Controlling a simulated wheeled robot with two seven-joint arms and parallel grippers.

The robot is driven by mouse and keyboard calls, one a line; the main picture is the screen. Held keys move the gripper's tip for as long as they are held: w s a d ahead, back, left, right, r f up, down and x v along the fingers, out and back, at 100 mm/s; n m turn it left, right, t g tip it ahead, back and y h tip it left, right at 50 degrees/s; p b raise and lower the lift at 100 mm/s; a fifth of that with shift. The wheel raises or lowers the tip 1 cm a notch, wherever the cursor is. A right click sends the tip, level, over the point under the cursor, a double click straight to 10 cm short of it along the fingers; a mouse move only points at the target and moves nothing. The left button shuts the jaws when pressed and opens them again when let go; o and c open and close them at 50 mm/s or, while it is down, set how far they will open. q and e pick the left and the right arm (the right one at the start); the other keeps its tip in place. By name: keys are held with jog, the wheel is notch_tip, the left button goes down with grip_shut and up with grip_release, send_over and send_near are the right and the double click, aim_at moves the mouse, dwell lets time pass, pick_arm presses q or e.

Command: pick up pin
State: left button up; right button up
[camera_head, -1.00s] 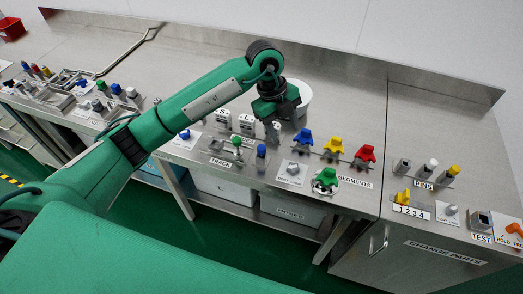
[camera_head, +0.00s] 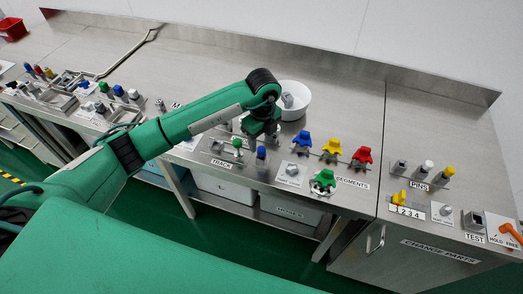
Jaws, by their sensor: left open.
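My left gripper (camera_head: 259,138) points down over the middle of the steel bench, well to the left of these pins. It is open, and its fingers are dark and partly hidden by my wrist. A blue-topped peg (camera_head: 261,154) stands just below it in the picture, and a green-topped one (camera_head: 238,144) to its left. I cannot tell whether the fingers touch anything.
A white bowl (camera_head: 301,108) with a grey object (camera_head: 289,101) inside stands just beyond the gripper. Blue (camera_head: 302,140), yellow (camera_head: 332,147), red (camera_head: 362,155) and green (camera_head: 323,180) segments stand to the right. The back of the bench is clear.

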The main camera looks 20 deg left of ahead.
pick_arm(q)
jog(key=f, duration=0.1)
jog(key=f+p, duration=0.1)
jog(key=f, duration=0.1)
jog(key=shift+s+d+f+p, duration=0.2)
jog(key=shift+s+p, duration=0.1)
jog(key=shift+f, duration=0.5)
grip_shut()
jog(key=shift+r, duration=0.1)
jog(key=shift+w+r, duration=0.1)
jog(key=shift+r, duration=0.45)
notch_tip(320, 180, up, 13)
jog(key=b, duration=0.4)
notch_tip(320, 180, up, 4)
send_over(262, 148)
jog(key=shift+r, duration=0.9)
